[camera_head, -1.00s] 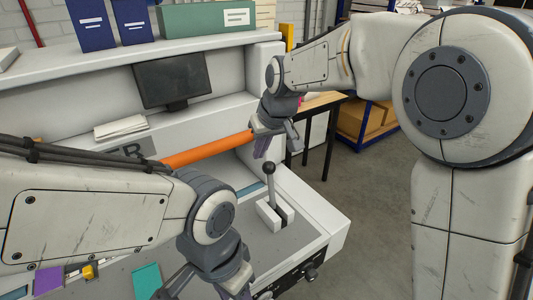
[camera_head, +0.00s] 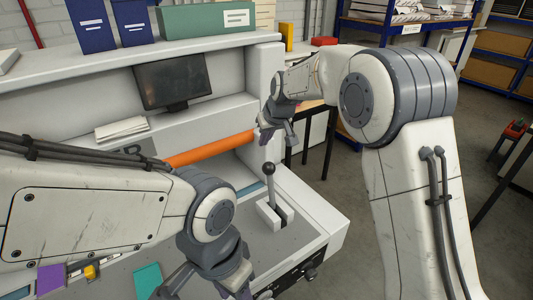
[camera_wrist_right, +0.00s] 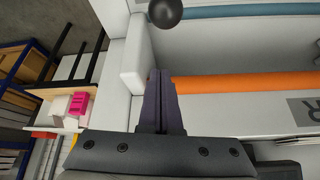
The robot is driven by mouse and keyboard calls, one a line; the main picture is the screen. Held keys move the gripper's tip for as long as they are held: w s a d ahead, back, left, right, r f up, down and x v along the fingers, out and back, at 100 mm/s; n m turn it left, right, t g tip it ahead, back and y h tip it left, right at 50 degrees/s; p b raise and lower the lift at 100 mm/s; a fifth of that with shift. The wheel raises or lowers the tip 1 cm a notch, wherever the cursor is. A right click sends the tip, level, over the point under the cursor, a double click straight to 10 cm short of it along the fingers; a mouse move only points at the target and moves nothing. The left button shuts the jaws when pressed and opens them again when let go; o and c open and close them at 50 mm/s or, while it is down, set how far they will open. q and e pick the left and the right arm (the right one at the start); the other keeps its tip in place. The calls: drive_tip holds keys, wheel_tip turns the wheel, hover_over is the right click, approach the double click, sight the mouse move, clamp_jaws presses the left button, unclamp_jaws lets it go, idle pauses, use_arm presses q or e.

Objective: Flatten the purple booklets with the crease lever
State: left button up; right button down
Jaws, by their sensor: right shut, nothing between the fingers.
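The crease lever (camera_head: 270,190) stands upright in its slotted white block, with a dark ball knob on top. The knob (camera_wrist_right: 165,12) also shows at the top edge of the right wrist view. My right gripper (camera_head: 267,138) is shut and empty, above and apart from the knob. Its closed fingers (camera_wrist_right: 160,78) point toward the orange roller in the wrist view. A purple booklet (camera_head: 49,278) lies at the lower left of the bench, partly hidden by my left arm. My left gripper (camera_head: 208,288) hangs low over the bench with its fingers spread, the tips cut off by the frame.
An orange roller (camera_head: 210,149) runs across the machine behind the lever. A teal piece (camera_head: 147,280) lies on the bench beside my left gripper. A dark monitor (camera_head: 172,80) and a paper stack (camera_head: 121,129) stand behind. Floor is open right of the bench.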

drive_tip(key=f+p, duration=0.1)
drive_tip(key=f, duration=0.1)
drive_tip(key=s+f+p, duration=0.1)
drive_tip(key=f, duration=0.2)
drive_tip(key=shift+s+d, duration=0.15)
drive_tip(key=shift+s, duration=0.05)
idle(0.4)
